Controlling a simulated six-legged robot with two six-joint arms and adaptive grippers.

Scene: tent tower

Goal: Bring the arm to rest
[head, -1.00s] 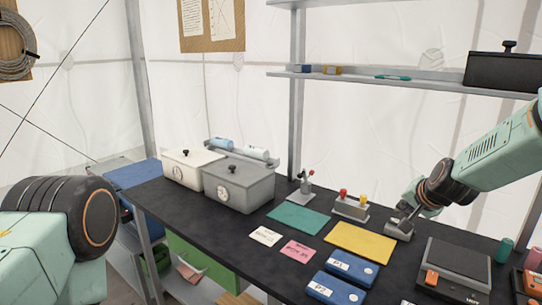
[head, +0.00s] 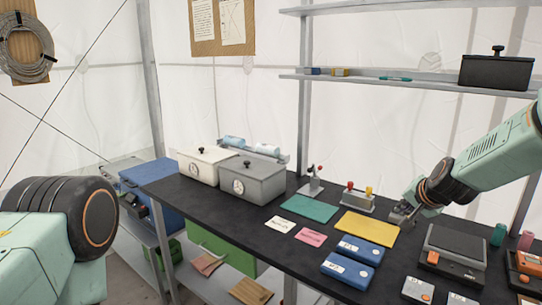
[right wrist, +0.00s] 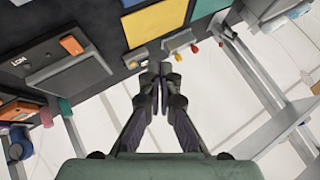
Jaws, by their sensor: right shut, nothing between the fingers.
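My right gripper (head: 401,217) is at the end of the green arm coming in from the right in the head view. It is over the back edge of the black table (head: 240,215), just right of the yellow mat (head: 367,229). In the right wrist view the fingers of my right gripper (right wrist: 159,72) are together with nothing between them. Part of my left arm shows at the lower left of the head view, but its gripper is out of view.
A small stand with red and yellow knobs (head: 358,198) is left of my right gripper. A dark scale-like device (head: 453,247) is to its right. White and grey lidded boxes (head: 252,180) stand at the table's left. A shelf (head: 400,79) with a black box (head: 496,70) is above.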

